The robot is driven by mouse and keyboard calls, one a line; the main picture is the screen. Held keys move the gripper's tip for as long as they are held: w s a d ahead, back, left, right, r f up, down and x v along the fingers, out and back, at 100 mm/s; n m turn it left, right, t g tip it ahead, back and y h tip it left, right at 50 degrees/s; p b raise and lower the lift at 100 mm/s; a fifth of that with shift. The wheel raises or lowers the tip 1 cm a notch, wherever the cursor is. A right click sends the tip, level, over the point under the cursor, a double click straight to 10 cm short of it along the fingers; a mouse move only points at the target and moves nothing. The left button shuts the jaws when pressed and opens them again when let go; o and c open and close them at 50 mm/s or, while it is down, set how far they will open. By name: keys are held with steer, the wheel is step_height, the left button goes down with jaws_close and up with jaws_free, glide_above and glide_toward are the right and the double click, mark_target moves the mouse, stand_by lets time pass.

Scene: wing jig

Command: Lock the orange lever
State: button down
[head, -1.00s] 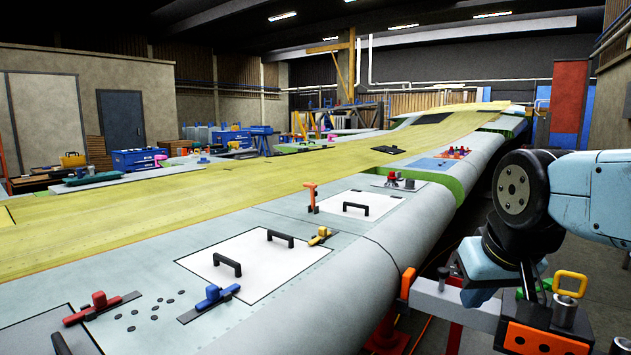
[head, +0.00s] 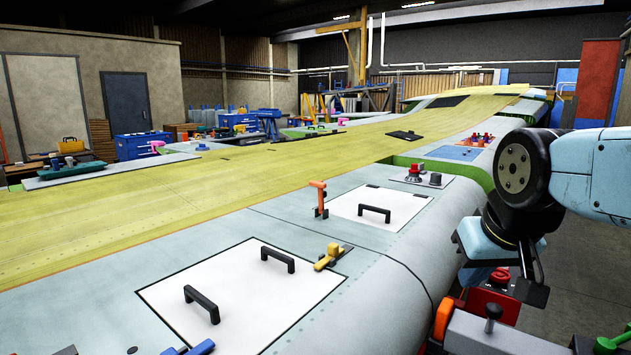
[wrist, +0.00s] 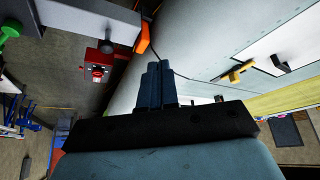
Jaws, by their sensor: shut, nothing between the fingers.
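The orange lever (head: 318,196) stands upright on the grey wing skin, beside the left edge of the farther white panel (head: 385,208) with one black handle. I cannot pick out the lever in the wrist view. My gripper (head: 533,290) hangs at the right, beyond the wing's rounded edge and well apart from the lever. In the wrist view my gripper (wrist: 155,82) has its two dark fingers together, with nothing between them.
A yellow lever (head: 329,257) lies between the white panels; it also shows in the wrist view (wrist: 236,73). A red knob (head: 414,174) and a black knob (head: 435,179) stand farther along. A grey jig beam (head: 485,333) with an orange-red pad (head: 443,318) stands below my gripper.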

steer(key=w+a+r+n, duration=0.2)
steer(key=w+a+r, duration=0.1)
steer(key=w, duration=0.4)
steer(key=w+a+r+n, duration=0.1)
steer(key=w+a+r, duration=0.2)
steer(key=w, duration=0.4)
steer(key=w+a+r+n, duration=0.2)
steer(key=w+a, duration=0.2)
steer(key=w, duration=0.3)
steer(key=w+a+n+t, duration=0.2)
steer(key=w+a+n, duration=0.2)
steer(key=w+a, duration=1)
steer(key=shift+w+a+r, duration=0.2)
steer(key=shift+w+a, duration=0.05)
steer(key=shift+a, duration=0.9)
steer(key=shift+f, duration=0.1)
glide_toward(321, 198)
steer(key=shift+w+a+f, duration=0.7)
steer(key=shift+w+a, duration=0.45)
steer(key=shift+a, duration=0.05)
